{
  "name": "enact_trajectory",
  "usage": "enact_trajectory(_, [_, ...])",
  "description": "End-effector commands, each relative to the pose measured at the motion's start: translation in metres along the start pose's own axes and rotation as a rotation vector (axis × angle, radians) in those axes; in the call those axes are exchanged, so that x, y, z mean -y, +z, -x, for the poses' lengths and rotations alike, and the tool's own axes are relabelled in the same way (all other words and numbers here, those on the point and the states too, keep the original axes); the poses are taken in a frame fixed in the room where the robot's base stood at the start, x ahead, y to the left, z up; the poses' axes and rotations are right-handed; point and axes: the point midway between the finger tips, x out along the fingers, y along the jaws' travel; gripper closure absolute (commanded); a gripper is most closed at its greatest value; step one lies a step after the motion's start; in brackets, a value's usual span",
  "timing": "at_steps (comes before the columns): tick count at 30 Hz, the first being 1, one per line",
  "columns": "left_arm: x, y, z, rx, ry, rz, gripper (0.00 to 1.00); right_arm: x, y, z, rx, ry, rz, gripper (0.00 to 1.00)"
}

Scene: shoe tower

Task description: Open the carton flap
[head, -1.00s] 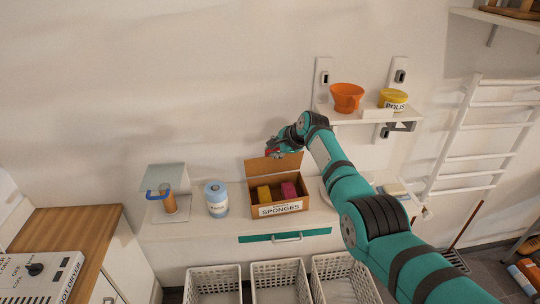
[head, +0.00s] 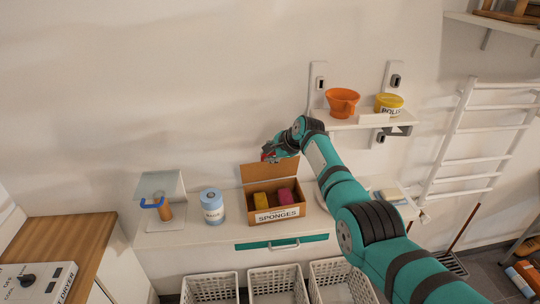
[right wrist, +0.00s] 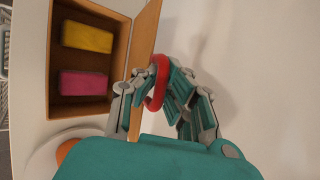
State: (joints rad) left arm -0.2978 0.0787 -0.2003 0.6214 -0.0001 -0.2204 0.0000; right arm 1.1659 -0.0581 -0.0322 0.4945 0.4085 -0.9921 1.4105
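The brown carton (head: 296,213), labelled SPONGES, stands on the white ledge. Its flap (head: 255,172) is raised at the back, leaving the top open. In the right wrist view the flap's edge (right wrist: 146,43) runs beside my right gripper (right wrist: 160,84). A red loop (right wrist: 158,70) lies at the flap's edge, between the fingers. The fingers look apart, with no clear grip on the loop. In the head view my right gripper (head: 268,154) is just above and behind the flap's top edge. My left gripper is not in view.
A yellow sponge (head: 260,200) and a pink sponge (head: 285,196) lie inside the carton. A blue canister (head: 212,207) stands left of it. A wall shelf (head: 350,122) holds an orange cup (head: 342,101) and a yellow tub (head: 388,103). White baskets (head: 277,285) stand below.

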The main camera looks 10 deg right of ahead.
Motion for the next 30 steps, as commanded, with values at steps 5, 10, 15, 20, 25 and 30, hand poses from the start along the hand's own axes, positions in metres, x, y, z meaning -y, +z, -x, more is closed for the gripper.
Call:
enact_trajectory(5, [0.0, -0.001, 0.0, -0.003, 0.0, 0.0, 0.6, 0.001, 0.001, 0.0, 0.0, -0.001, 0.001, 1.0])
enact_trajectory(10, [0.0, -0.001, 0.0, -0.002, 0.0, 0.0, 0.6, 0.001, 0.001, 0.0, 0.0, -0.001, 0.001, 1.0])
enact_trajectory(15, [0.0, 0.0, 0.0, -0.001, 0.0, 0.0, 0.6, 0.0, 0.001, 0.0, 0.001, 0.0, 0.001, 0.78])
enact_trajectory(20, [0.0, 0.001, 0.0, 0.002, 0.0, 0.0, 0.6, 0.0, 0.0, 0.0, 0.0, 0.0, 0.001, 0.66])
enact_trajectory(25, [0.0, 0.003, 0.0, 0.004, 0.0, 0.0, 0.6, 0.001, 0.001, 0.0, 0.001, 0.0, 0.001, 0.66])
enact_trajectory(30, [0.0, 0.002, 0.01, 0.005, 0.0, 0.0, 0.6, 0.005, 0.001, 0.007, 0.0, 0.0, 0.001, 0.66])
